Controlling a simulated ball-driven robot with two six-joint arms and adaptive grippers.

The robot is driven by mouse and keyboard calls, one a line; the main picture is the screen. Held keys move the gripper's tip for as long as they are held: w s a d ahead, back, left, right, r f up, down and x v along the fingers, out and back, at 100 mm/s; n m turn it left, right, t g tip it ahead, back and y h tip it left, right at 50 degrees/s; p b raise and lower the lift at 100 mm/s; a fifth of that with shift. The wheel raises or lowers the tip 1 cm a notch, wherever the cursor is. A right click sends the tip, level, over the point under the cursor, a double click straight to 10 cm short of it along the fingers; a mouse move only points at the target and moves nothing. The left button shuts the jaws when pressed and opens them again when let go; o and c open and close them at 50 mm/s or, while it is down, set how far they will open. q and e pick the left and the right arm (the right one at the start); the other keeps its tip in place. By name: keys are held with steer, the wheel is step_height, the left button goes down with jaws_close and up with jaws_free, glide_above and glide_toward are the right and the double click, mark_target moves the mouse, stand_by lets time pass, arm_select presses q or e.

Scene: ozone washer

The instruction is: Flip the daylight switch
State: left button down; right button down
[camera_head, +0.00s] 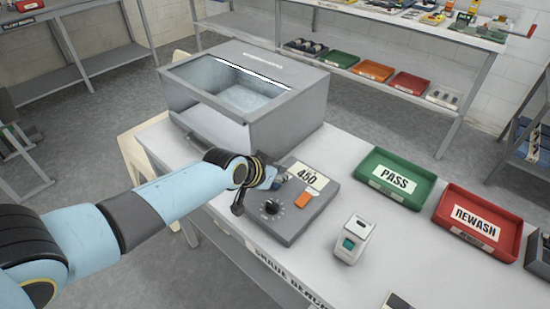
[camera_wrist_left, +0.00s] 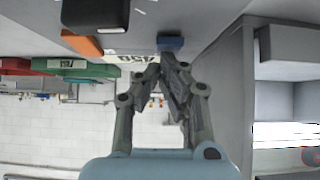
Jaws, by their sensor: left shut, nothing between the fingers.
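A grey control panel (camera_head: 285,225) lies on the bench with a black knob (camera_head: 271,207), an orange switch (camera_head: 306,200) and a card reading 450 (camera_head: 307,177). My left gripper (camera_head: 281,180) is shut and empty over the panel's far left part, beside the card. In the left wrist view, the shut fingertips (camera_wrist_left: 162,66) point toward a small blue switch (camera_wrist_left: 170,43); I cannot tell if they touch. The orange switch (camera_wrist_left: 82,45) and the knob (camera_wrist_left: 95,15) show to its left. No daylight label is readable. My right gripper is not in view.
A grey washer box (camera_head: 290,115) with a clear window stands behind the panel. A green PASS tray (camera_head: 365,165) and a red REWASH tray (camera_head: 450,198) lie to the right. A small white device (camera_head: 353,240) stands near the panel. Bare bench lies in front.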

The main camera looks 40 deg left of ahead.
arm_select(q)
steer(key=r+p, duration=0.1)
steer(key=r, duration=0.1)
steer(key=w+r+p, duration=0.1)
steer(key=r+p, duration=0.1)
steer(key=shift+r, duration=0.25)
steer(key=w+r+v, duration=0.1)
steer(key=v, duration=0.8)
steer(key=shift+s, duration=0.15)
steer(key=shift+d+r, duration=0.1)
steer(key=shift+d, duration=0.05)
